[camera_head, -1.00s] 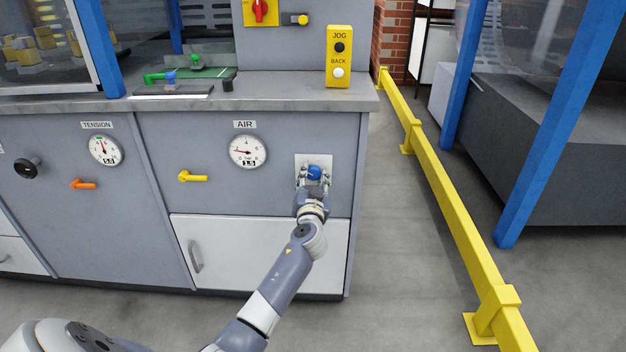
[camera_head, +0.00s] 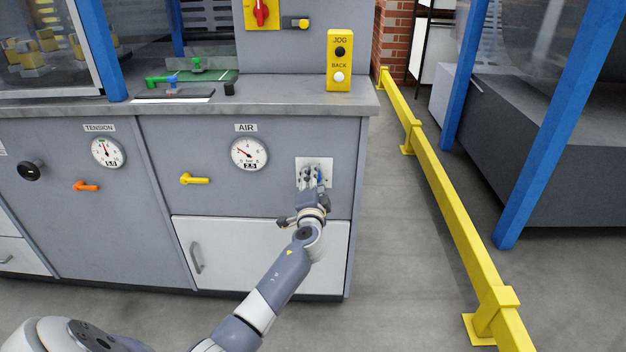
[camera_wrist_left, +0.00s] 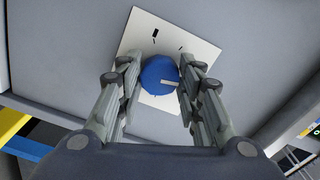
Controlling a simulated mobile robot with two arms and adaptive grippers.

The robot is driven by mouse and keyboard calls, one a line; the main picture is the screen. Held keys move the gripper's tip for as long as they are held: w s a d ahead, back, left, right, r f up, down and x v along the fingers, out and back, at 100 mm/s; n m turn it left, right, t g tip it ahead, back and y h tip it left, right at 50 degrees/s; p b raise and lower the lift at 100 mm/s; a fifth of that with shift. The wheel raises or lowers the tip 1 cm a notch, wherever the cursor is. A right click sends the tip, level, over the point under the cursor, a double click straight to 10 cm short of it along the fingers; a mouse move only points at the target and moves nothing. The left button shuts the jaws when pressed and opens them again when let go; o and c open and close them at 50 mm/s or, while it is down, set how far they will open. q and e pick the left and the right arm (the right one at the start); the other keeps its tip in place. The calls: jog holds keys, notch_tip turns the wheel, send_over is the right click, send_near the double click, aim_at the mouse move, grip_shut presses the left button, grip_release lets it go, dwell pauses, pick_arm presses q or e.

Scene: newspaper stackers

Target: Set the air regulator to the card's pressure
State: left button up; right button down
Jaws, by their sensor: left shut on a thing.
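The air regulator's blue knob (camera_wrist_left: 159,75) sits on a white square plate (camera_head: 327,170) on the grey cabinet front. It has a white pointer mark, seen in the left wrist view. My left gripper (camera_head: 313,180) is shut on the knob, one finger on each side, and hides most of it in the head view. The AIR gauge (camera_head: 249,153) is to the left of the plate. Its needle points up and left, and its small display seems to read 2.5. I cannot make out a card with a pressure in these frames. My right gripper is not in view.
A yellow lever (camera_head: 194,179) is below and left of the AIR gauge. The TENSION gauge (camera_head: 107,152) and an orange lever (camera_head: 86,187) are further left. A yellow JOG/BACK box (camera_head: 340,60) stands on the counter. A yellow rail (camera_head: 440,190) runs along the right.

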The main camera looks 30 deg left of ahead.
pick_arm(q)
jog(key=shift+m, duration=0.9)
jog(key=o, duration=1.1)
jog(key=shift+c, duration=0.2)
jog(key=v, duration=1.2)
jog(key=shift+s, duration=0.1)
